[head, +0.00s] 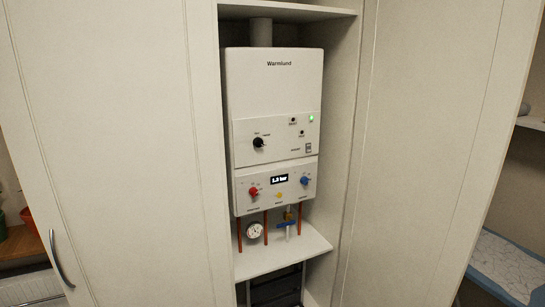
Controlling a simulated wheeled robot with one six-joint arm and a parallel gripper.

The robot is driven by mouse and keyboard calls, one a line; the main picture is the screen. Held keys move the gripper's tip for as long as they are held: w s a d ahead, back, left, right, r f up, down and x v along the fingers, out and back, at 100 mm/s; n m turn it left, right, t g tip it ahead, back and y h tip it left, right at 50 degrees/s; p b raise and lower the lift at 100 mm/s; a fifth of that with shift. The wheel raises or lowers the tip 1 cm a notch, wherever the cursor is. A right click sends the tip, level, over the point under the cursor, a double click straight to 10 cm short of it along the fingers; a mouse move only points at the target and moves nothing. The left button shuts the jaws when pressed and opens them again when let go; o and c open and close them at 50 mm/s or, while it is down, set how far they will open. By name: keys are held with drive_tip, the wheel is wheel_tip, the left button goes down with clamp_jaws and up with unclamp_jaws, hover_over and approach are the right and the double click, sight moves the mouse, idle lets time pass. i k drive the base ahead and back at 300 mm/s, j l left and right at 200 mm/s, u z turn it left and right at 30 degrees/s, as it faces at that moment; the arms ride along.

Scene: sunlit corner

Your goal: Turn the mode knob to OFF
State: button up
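A white boiler marked Warmlund (274,90) hangs in an open cupboard bay in the head view. A black knob (258,142) sits on the left of its upper panel, with small labels around it. A red knob (254,192) and a blue knob (305,181) sit on the lower panel, either side of a display (279,179) reading 1.3 bar. The labels are too small to read, so I cannot tell for sure which is the mode knob or where it points. My gripper is not in view.
A green light (311,117) glows at the panel's upper right. Copper pipes, a round gauge (254,230) and a blue-handled valve (286,224) are below, above a white shelf (290,255). Cupboard doors flank the bay; the left one has a curved handle (61,260).

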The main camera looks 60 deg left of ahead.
sight(258, 142)
drive_tip(key=u, duration=2.1)
